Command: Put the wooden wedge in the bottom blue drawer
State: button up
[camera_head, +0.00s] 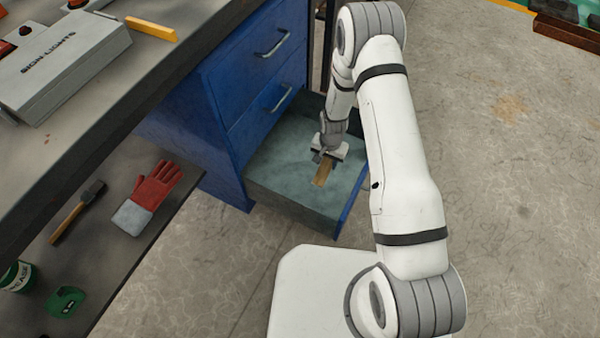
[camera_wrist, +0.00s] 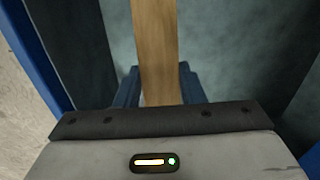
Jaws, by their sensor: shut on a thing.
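The wooden wedge (camera_head: 323,174) is a light brown piece held at the end of my gripper (camera_head: 326,160). In the wrist view the wedge (camera_wrist: 155,50) stretches away from between the dark blue fingers of my gripper (camera_wrist: 158,90), which are shut on it. The bottom blue drawer (camera_head: 262,192) is pulled open, with a grey-green inside. My gripper and the wedge are over or within the drawer's opening, inside its walls as pictured. I cannot tell whether the wedge touches the drawer floor.
Two shut blue drawers with metal handles (camera_head: 272,43) are above the open one. The workbench (camera_head: 150,75) carries a grey sign-lights box (camera_head: 60,65). A lower shelf at left holds a hammer (camera_head: 78,211), a red glove (camera_head: 150,196) and a green tape measure (camera_head: 65,302).

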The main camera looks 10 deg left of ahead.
jog(key=b, duration=0.2)
send_over(320, 188)
notch_tip(320, 188, down, 6)
jog(key=f, duration=0.1)
notch_tip(320, 188, down, 9)
jog(key=b, duration=0.3)
jog(key=shift+r+b, duration=0.15)
jog(key=shift+b, duration=0.15)
jog(key=o, duration=1)
